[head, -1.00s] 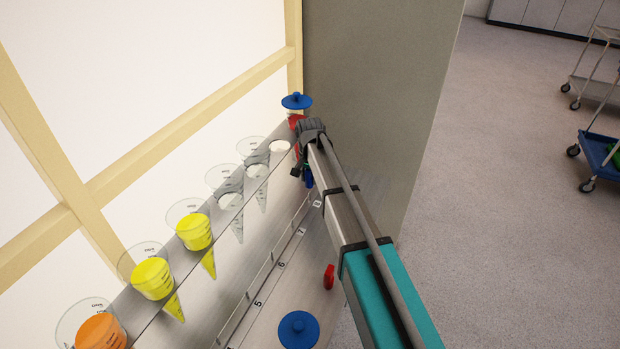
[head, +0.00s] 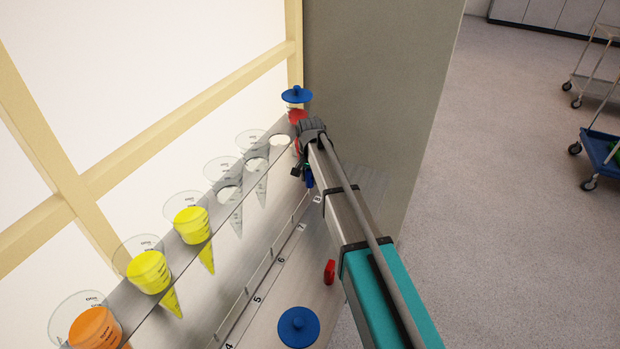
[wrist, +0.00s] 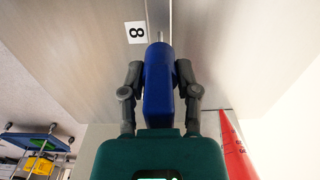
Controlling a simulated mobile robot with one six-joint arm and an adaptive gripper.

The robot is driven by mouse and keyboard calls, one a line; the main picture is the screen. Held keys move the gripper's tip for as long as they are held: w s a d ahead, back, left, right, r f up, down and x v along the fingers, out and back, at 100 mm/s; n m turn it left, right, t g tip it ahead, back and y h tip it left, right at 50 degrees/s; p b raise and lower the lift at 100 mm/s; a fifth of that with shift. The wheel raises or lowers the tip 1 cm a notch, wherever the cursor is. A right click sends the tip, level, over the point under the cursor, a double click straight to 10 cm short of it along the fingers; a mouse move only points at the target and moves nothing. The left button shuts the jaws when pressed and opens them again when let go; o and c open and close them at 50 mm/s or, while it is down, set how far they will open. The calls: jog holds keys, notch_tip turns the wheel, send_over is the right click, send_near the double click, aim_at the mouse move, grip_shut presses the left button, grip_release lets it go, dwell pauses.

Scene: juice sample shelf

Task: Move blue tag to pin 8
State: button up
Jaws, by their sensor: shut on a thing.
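My gripper (wrist: 160,95) is shut on the blue tag (wrist: 158,85), which stands between the two dark fingers in the wrist view. A thin metal pin (wrist: 158,36) shows just past the tag's far end, beside the label 8 (wrist: 136,32). I cannot tell whether the tag touches the pin. In the head view my gripper is at the far end of the numbered strip, close to the label 8 (head: 318,198). Only a small blue piece of the tag (head: 309,179) shows there, and the arm hides the rest.
Clear cones with yellow (head: 192,225) and orange (head: 95,328) juice and empty ones stand along the rack at left. A red cone (wrist: 234,145) is close to my gripper. A red tag (head: 329,271) and a blue disc (head: 298,327) are nearer. A grey wall (head: 375,80) stands behind.

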aim_at(310, 185)
jog(key=shift+f+b, duration=1.95)
jog(key=shift+f, duration=0.05)
dwell(1.4)
jog(key=o, duration=1.1)
jog(key=shift+r, duration=0.25)
notch_tip(310, 185, up, 8)
jog(key=p, duration=0.8)
jog(key=shift+d+r+p, duration=0.2)
jog(key=shift+r+p, duration=0.05)
jog(key=shift+p, duration=0.2)
jog(key=s+d+r+p, duration=0.1)
jog(key=s+d, duration=0.3)
jog(key=d, duration=0.4)
jog(key=s+d+r+m+p, duration=0.1)
jog(key=s+d, duration=0.4)
jog(key=d, duration=0.3)
jog(key=s+d+m, duration=0.1)
jog(key=s+d, duration=0.3)
jog(key=d, duration=0.4)
jog(key=shift+s+r+p, duration=0.2)
jog(key=shift+r+p, duration=0.2)
